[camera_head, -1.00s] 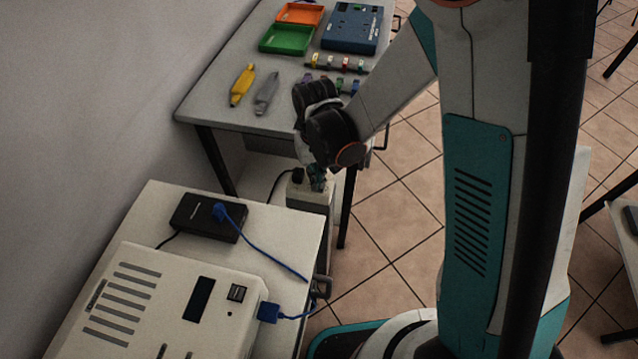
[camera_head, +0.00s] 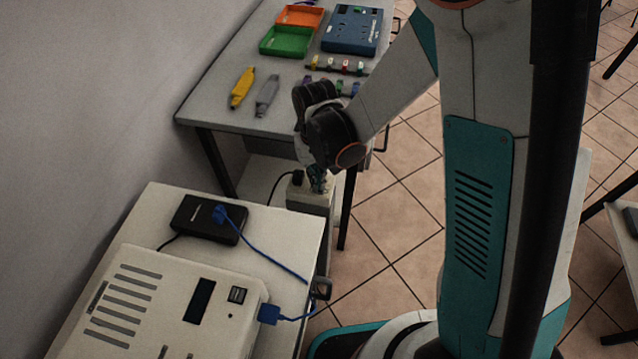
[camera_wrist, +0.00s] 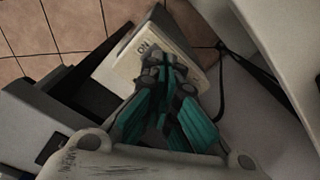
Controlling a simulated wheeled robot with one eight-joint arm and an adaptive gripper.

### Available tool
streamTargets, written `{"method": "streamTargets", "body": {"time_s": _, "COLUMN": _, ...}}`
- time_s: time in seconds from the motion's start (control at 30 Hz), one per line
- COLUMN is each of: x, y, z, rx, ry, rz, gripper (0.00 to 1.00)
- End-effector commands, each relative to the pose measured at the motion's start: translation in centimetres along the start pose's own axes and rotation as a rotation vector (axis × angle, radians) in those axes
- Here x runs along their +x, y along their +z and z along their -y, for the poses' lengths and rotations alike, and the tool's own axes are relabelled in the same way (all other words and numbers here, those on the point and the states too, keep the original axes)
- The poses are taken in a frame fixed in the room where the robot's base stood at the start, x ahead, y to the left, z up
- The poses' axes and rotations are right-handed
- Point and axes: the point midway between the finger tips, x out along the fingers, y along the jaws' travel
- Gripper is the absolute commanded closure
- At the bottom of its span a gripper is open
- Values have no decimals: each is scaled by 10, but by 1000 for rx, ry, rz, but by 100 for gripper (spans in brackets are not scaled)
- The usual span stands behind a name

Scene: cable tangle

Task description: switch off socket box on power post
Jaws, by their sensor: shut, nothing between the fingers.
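The power post with its pale socket box (camera_head: 309,197) stands between the two tables. A black plug (camera_head: 297,177) sits on its top left with a dark cable running off. My gripper (camera_head: 318,186) points down at the top of the box, its fingers closed and empty. In the wrist view the gripper (camera_wrist: 163,75) lies over the box's cream top face (camera_wrist: 128,68), which has dark lettering near its edge. The fingers cover much of that face, and the switch is hidden. I cannot tell whether the fingertips touch it.
The near white table holds a beige device (camera_head: 165,305), a black adapter (camera_head: 208,219) and a blue cable (camera_head: 262,252). The far grey table (camera_head: 215,95) carries green and orange trays (camera_head: 287,41), a blue box (camera_head: 352,30) and tools.

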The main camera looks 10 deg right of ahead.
Motion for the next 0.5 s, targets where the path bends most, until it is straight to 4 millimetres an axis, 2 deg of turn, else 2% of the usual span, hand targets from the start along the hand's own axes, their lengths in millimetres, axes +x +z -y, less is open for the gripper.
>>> {"method": "streamTargets", "body": {"time_s": 0.5, "x": -40, "y": 0, "z": 0, "rx": 0, "ry": 0, "rz": 0, "gripper": 100}}
